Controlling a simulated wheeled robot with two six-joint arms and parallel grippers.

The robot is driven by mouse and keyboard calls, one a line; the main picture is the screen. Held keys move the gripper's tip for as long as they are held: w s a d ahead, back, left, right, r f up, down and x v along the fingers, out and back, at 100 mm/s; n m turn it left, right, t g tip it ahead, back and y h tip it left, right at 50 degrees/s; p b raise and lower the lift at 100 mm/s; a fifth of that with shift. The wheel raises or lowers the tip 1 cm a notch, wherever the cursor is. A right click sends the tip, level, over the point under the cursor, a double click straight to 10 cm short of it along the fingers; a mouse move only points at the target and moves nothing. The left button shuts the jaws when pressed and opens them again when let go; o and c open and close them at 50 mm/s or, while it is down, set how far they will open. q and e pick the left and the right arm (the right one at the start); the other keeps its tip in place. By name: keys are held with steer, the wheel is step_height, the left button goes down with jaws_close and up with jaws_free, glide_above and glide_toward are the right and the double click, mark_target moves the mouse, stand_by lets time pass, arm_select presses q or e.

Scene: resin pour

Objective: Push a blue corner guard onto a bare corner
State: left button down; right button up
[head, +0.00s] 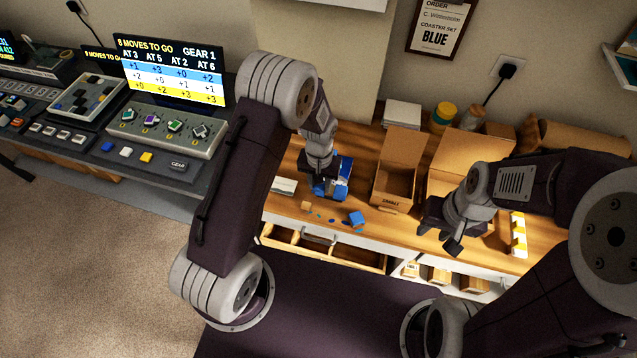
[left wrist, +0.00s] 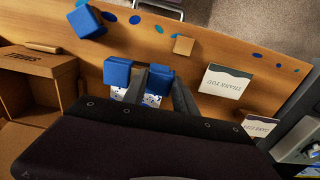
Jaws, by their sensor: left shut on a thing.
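My left gripper (head: 327,192) is low over the wooden table, shut on a blue corner guard (left wrist: 160,76), which shows between its dark fingers in the left wrist view. A second blue corner guard (left wrist: 117,71) sits just beside the left finger. White, blue-patterned pieces (left wrist: 151,100) show under both guards; my wrist hides the rest, and I cannot tell how fully the held guard is seated. A loose blue block (head: 356,218) lies near the table's front edge, also in the left wrist view (left wrist: 86,21). My right gripper (head: 440,238) appears open and empty above the table at right.
A small tan block (head: 307,206) and blue spots lie near the front edge. A white card (head: 284,186) lies left of my left gripper. An open carton (head: 397,170) stands to its right, with a larger box (head: 462,155) beyond. An open drawer (head: 330,252) is below.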

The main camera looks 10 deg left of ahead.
arm_select(q)
steer(key=c, duration=0.9)
jaws_free()
step_height(320, 180, up, 8)
steer(key=p, duration=0.7)
steer(key=shift+r, duration=0.15)
jaws_close()
steer(key=shift+w, duration=0.1)
